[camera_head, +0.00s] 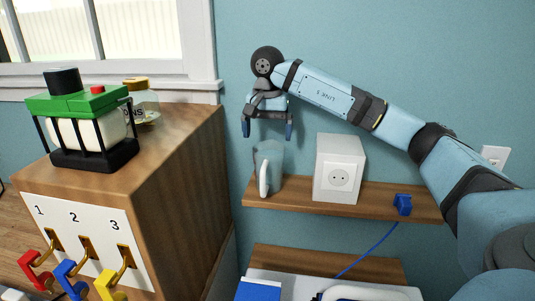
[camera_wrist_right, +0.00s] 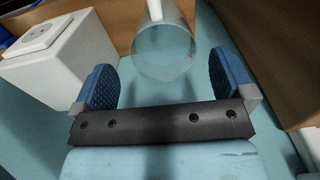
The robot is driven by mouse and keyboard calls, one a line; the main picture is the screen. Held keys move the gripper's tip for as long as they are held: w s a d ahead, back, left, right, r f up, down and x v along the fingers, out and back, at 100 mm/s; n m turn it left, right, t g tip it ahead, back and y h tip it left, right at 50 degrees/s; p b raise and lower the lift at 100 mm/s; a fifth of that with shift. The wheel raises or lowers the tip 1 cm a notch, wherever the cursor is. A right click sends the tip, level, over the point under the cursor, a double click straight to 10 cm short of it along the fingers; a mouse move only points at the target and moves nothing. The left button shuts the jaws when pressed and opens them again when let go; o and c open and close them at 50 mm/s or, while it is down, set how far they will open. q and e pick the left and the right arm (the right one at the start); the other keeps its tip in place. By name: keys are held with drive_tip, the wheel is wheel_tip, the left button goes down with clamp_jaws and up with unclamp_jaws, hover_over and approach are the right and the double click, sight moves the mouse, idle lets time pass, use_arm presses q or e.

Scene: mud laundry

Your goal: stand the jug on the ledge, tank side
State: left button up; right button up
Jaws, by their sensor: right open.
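The jug (camera_head: 272,162), clear with a white handle, stands upright at the left end of the wooden ledge (camera_head: 300,204). My right gripper (camera_head: 267,132) is open and empty just above the jug, its fingers pointing down. In the right wrist view the jug (camera_wrist_right: 160,54) shows between and beyond the two blue fingers of the gripper (camera_wrist_right: 167,78), with no contact visible. A white tank (camera_head: 88,130) with a green top sits in a black frame on the wooden cabinet to the left. My left gripper is not in view.
A white socket box (camera_head: 337,168) stands on the ledge right of the jug. A blue plug (camera_head: 402,204) with a cable is at the ledge's right part. The cabinet (camera_head: 185,150) rises left of the ledge. Its numbered panel (camera_head: 85,228) carries red, blue and yellow pieces on hooks.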

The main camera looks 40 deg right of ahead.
drive_tip(key=shift+r, duration=1.35)
